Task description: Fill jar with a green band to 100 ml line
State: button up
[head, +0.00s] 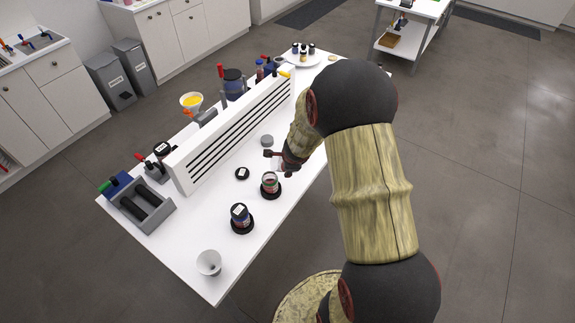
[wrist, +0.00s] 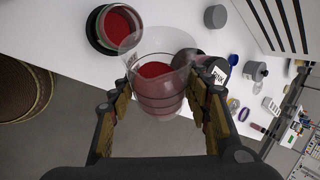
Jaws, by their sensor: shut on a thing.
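My gripper (wrist: 160,100) is shut on a clear beaker (wrist: 158,105) holding red liquid, with one finger on each side of it. In the wrist view an open jar (wrist: 118,27) with red contents stands up and left of the beaker, near its rim. In the head view this seems to be the clear jar (head: 270,181) on a black round base, just below my gripper (head: 277,162).
A white slotted rack (head: 235,130) runs behind, and a grey tray (head: 143,206) is at left.

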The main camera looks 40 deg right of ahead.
aim_at(282, 158)
jog(key=shift+a+r+n+g+h+p, duration=0.1)
jog(key=shift+r+n+g+h+p, duration=0.2)
jog(key=shift+r+h+p, duration=0.45)
jog(key=shift+a+r+n+g+h+p, duration=0.15)
jog(key=shift+r+n+g+h+p, duration=0.2)
jog(key=shift+h+p, duration=1.1)
jog(key=shift+w+a+r+h+p, duration=0.25)
jog(key=shift+r+p, duration=0.2)
jog(key=shift+p, duration=1)
jog(key=shift+s+a+r+n+g+h+p, duration=0.1)
jog(key=shift+r+n+g+h+p, duration=0.2)
jog(key=shift+h+p, duration=0.2)
jog(key=shift+a+r+h, duration=0.1)
jog(key=shift+a+h, duration=0.05)
jog(key=shift+h, duration=0.2)
dwell(1.7)
jog(key=shift+a+r+n+h+p, duration=0.1)
jog(key=shift+n+h+p, duration=0.15)
jog(key=shift+h+p, duration=0.1)
dwell(1.5)
